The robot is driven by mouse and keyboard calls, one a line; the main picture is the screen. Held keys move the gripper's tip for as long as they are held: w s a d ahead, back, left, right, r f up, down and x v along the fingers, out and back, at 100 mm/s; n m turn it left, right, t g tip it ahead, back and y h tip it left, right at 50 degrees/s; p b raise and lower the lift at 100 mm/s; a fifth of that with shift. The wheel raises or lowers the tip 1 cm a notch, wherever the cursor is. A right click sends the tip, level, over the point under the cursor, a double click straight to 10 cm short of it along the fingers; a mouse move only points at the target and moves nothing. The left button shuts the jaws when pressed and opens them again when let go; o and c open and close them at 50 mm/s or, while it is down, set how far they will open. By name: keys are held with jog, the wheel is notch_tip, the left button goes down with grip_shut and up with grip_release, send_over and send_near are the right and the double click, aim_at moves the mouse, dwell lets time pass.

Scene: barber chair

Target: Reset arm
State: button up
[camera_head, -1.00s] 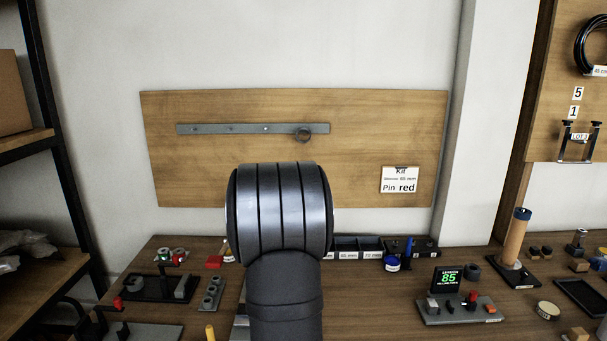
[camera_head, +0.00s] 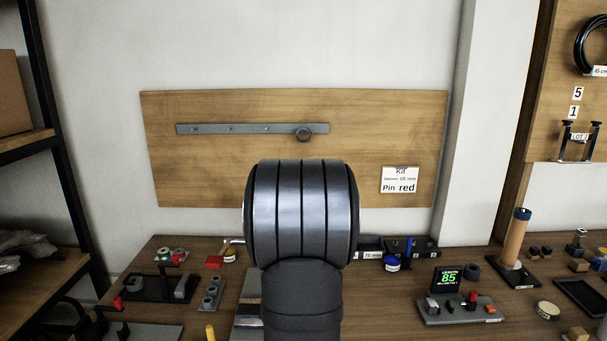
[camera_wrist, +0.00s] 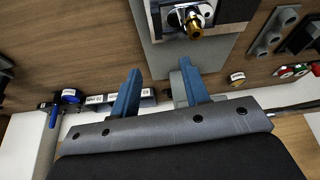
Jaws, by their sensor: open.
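My gripper (camera_wrist: 160,85) shows in the wrist view. Its two blue fingers stand wide apart with nothing between them. A grey fixture plate (camera_wrist: 215,55) with a brass-coloured fitting (camera_wrist: 194,26) lies beyond the fingers, toward the top of that view. In the head view my dark arm fills the middle and hides the gripper and part of the bench behind it.
A wooden board (camera_head: 210,170) on the wall carries a grey rail (camera_head: 225,129) and a "Pin red" card (camera_head: 400,180). On the bench (camera_head: 370,315) stand a display reading 85 (camera_head: 448,279), a blue-lidded jar (camera_head: 392,262) and an upright brown cylinder (camera_head: 516,235).

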jog(key=d+f+m+h, duration=0.1)
jog(key=d+f+m, duration=0.15)
jog(key=d, duration=1.75)
jog(key=shift+m, duration=0.45)
jog(key=w+a+f, duration=0.3)
jog(key=w+a, duration=0.1)
jog(key=w+a+f, duration=0.4)
jog(key=shift+a, duration=0.15)
jog(key=shift+c, duration=0.2)
